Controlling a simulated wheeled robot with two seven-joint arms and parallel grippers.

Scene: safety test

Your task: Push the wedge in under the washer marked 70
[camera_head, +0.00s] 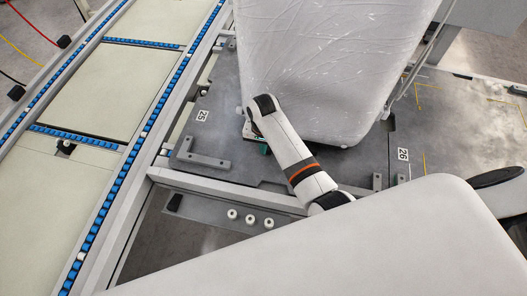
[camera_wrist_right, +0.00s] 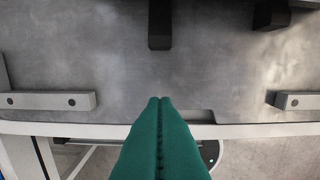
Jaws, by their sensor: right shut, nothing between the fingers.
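A large pale, scuffed block-shaped body (camera_head: 320,55), perhaps the washer, stands over the grey deck at the top middle of the head view. No 70 mark is visible on it. My right gripper (camera_head: 263,149) is mostly hidden under its wrist, beside the lower left edge of this body. In the right wrist view its green fingers (camera_wrist_right: 160,100) are together and empty, pointing over the grey deck. A dark block (camera_wrist_right: 160,25) lies ahead of the fingertips, apart from them; I cannot tell whether it is the wedge or a foot. My left gripper is out of view.
The grey deck (camera_head: 222,120) carries labels 25 (camera_head: 202,116) and 26 (camera_head: 403,154). A low angled stop (camera_head: 200,160) stands at its left front corner. A second dark block (camera_wrist_right: 271,14) is at upper right. A blue-roller conveyor (camera_head: 103,205) runs along the left.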

